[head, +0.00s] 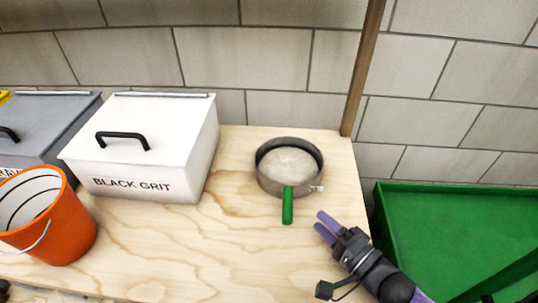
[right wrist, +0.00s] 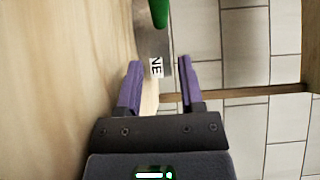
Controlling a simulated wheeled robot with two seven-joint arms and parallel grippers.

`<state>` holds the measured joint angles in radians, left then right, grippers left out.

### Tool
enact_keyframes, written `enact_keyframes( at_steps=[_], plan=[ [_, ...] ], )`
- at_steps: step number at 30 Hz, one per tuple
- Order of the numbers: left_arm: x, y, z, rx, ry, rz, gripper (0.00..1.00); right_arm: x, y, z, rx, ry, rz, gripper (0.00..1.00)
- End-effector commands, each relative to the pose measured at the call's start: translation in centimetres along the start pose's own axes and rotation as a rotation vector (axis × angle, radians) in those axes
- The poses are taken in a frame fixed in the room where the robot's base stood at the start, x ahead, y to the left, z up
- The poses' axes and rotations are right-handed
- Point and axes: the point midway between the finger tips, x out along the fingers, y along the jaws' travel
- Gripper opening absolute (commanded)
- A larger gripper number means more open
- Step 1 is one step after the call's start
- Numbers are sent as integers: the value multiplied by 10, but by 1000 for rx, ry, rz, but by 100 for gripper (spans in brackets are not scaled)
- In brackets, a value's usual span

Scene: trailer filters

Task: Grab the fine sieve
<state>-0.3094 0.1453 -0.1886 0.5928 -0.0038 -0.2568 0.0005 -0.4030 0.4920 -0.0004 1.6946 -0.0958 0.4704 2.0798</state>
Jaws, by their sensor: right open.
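The sieve (head: 289,165) is a round grey metal pan with a pale mesh and a green handle (head: 287,205) pointing to the front. It rests on the wooden table, right of the white box. A small white tag sits on its right side; in the right wrist view the tag (right wrist: 156,67) shows the letters "NE", the rest being hidden or cut off. The green handle (right wrist: 158,12) shows at the top there. My right gripper (head: 324,225) is open and empty, its purple fingers just right of and in front of the handle, apart from it. My left gripper is not in view.
A white box labelled BLACK GRIT (head: 135,187) and a grey lidded box (head: 45,120) stand at the left. An orange bucket (head: 70,235) is at the front left. A wooden post (head: 362,70) rises behind the table's right corner. A green tray (head: 450,230) lies to the right.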

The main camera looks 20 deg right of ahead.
Motion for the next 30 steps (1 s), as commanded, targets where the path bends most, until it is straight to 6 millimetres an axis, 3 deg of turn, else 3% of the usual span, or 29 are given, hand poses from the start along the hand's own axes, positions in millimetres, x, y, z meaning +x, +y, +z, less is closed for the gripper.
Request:
enact_keyframes(
  at_steps=[5,19,27,30],
  plan=[
    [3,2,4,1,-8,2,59,6,1,0,0,-1,-1,48],
    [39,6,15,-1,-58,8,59,93,3,1,-1,-2,-2,48],
    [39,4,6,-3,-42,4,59,100,0,0,0,0,0,48],
    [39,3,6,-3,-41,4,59,99,0,0,0,0,0,29]
  ],
)
